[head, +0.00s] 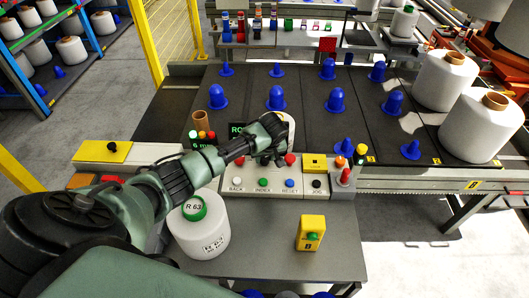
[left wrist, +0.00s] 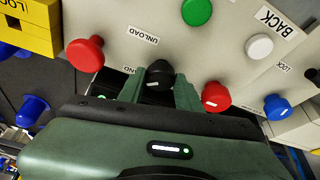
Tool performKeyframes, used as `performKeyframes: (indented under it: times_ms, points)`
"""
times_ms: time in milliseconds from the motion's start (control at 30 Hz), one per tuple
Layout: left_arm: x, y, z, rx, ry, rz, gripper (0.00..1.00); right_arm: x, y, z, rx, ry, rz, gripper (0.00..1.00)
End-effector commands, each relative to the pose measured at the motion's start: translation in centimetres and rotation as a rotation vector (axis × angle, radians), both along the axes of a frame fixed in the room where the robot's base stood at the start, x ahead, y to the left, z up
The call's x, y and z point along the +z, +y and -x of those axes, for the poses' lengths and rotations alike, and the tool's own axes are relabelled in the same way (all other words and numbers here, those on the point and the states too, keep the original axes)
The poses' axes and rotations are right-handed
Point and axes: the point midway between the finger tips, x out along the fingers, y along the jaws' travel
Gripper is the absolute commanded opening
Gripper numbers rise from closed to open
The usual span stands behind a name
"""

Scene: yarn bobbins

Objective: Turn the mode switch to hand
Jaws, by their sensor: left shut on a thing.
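The mode switch, a black knob (left wrist: 159,74) with a white mark on it, sits on the light grey control panel (left wrist: 225,60) in the left wrist view. My left gripper (left wrist: 157,90) is shut on the knob, one green finger on each side. A partly covered label ending in "ND" is left of the knob. In the head view my left gripper (head: 270,150) reaches over the back of the panel (head: 222,186) and hides the switch. My right gripper is not in view.
Near the knob in the left wrist view are red buttons (left wrist: 85,54) (left wrist: 216,97), a green button (left wrist: 197,11) and a blue button (left wrist: 277,107). In the head view a white bobbin (head: 202,235) and a yellow box (head: 311,233) stand in front of the panel.

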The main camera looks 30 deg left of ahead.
Motion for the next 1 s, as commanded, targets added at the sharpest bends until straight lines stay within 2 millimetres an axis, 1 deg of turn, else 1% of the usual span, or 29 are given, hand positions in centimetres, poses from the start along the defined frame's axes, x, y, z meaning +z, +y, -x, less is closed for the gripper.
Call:
performKeyframes:
  times_ms: [33, 300, 800, 833, 867, 900, 1000]
  points:
    - [0.15, -0.13, 0.0, 0.025, 0.002, 0.002, 0.0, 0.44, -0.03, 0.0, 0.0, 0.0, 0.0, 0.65]
    - [0.03, -0.01, -0.04, 0.113, 0.001, 0.001, 0.0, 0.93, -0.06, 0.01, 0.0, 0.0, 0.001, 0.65]
    - [0.0, 0.03, -0.07, 0.128, -0.001, -0.002, 0.0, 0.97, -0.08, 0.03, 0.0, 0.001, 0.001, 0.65]
    - [0.0, 0.03, -0.07, 0.128, -0.001, -0.002, 0.42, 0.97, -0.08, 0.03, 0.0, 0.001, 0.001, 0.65]
    - [0.0, 0.03, -0.08, 0.128, -0.001, -0.002, 0.51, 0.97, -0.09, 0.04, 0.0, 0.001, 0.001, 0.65]
    - [0.0, 0.03, -0.08, 0.127, 0.0, -0.001, 0.54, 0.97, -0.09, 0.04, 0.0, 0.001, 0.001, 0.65]
    - [0.0, 0.01, -0.08, 0.127, 0.0, -0.001, 0.54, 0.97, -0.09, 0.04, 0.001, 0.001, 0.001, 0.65]
